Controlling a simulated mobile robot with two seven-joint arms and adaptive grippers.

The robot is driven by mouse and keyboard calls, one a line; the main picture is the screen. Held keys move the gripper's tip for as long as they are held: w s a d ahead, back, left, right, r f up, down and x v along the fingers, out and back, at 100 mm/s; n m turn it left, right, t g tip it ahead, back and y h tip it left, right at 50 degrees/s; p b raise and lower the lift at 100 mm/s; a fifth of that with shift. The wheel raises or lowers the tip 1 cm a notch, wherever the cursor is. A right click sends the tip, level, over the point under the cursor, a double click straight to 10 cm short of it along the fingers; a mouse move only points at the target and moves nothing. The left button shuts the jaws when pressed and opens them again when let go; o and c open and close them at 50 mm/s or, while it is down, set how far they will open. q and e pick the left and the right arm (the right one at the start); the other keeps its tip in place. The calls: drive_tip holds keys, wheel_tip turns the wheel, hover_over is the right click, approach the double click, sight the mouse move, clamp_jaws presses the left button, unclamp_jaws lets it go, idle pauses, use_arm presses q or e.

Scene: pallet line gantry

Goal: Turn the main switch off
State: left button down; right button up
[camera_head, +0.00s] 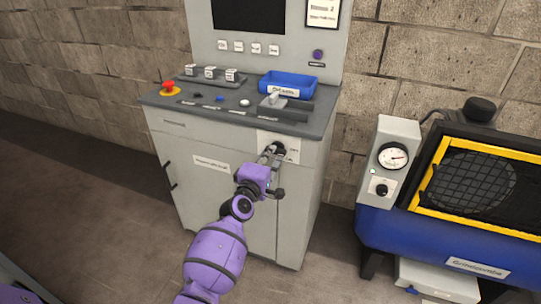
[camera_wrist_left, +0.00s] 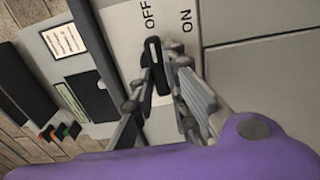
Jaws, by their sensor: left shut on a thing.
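The main switch is a black handle (camera_wrist_left: 154,52) on a pale plate (camera_wrist_left: 128,22) marked OFF and ON, on the front of the grey control cabinet. In the left wrist view the handle's free end lies near the OFF lettering; its exact angle is partly hidden by my fingers. My left gripper (camera_wrist_left: 163,62) is shut on the handle, one finger on each side. In the head view my left gripper (camera_head: 271,153) reaches the switch plate (camera_head: 291,142) at the cabinet's upper right front. My right gripper is not in view.
The cabinet top (camera_head: 215,112) carries a red emergency button (camera_head: 170,88), a blue tray (camera_head: 287,85) and several small controls. A blue machine (camera_head: 400,236) with a gauge (camera_head: 393,156) stands at the right. Open floor lies before the cabinet.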

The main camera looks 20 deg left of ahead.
use_arm(q)
drive_tip(key=shift+d, duration=0.1)
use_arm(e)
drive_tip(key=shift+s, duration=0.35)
use_arm(q)
drive_tip(key=c, duration=1.7)
unclamp_jaws()
drive_tip(key=s, duration=1.2)
drive_tip(key=shift+a, duration=0.25)
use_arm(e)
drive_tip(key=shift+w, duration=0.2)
